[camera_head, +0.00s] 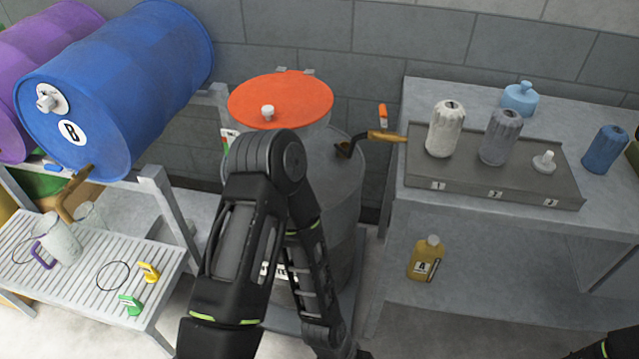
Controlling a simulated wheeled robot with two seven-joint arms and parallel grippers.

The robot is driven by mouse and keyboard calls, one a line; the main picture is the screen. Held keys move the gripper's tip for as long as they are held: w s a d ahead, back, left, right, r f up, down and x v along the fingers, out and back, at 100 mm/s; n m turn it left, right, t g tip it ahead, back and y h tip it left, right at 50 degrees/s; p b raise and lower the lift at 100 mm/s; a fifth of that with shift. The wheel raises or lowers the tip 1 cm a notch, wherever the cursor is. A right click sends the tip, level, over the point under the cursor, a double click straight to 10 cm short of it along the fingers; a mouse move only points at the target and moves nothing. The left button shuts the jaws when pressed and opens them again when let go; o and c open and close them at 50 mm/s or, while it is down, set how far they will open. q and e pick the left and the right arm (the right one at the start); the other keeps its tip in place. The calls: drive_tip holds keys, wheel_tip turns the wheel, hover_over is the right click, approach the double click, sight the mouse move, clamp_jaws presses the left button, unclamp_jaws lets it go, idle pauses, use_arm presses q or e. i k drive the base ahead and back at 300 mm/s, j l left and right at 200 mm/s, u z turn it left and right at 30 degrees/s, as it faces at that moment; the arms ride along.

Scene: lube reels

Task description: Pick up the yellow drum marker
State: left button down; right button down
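The yellow drum marker (149,272) is a small yellow clip-like tag. It lies on the white slatted shelf (60,285) at the lower left, near the shelf's right edge. A similar green marker (130,304) lies just in front of it. A thin black ring (113,276) lies to its left. My bent black arm fills the lower middle, to the right of the shelf, and its forearm runs down out of the picture. Neither of my grippers is in view. Only a dark bit of my other arm shows at the bottom right corner.
A blue drum (130,75) marked B and a purple drum (50,45) lie above the shelf. A jug with a purple handle (58,242) stands on the slats. My arm partly hides a grey drum with an orange lid (300,98). A grey bench (480,225) holds bottles.

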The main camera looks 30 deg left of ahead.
sight(153, 277)
drive_tip(key=u, duration=2.4)
drive_tip(key=i+j, duration=0.4)
drive_tip(key=i, duration=0.2)
drive_tip(key=i+j, duration=0.4)
drive_tip(key=i, duration=0.15)
drive_tip(key=i+z, duration=0.1)
drive_tip(key=z, duration=1.75)
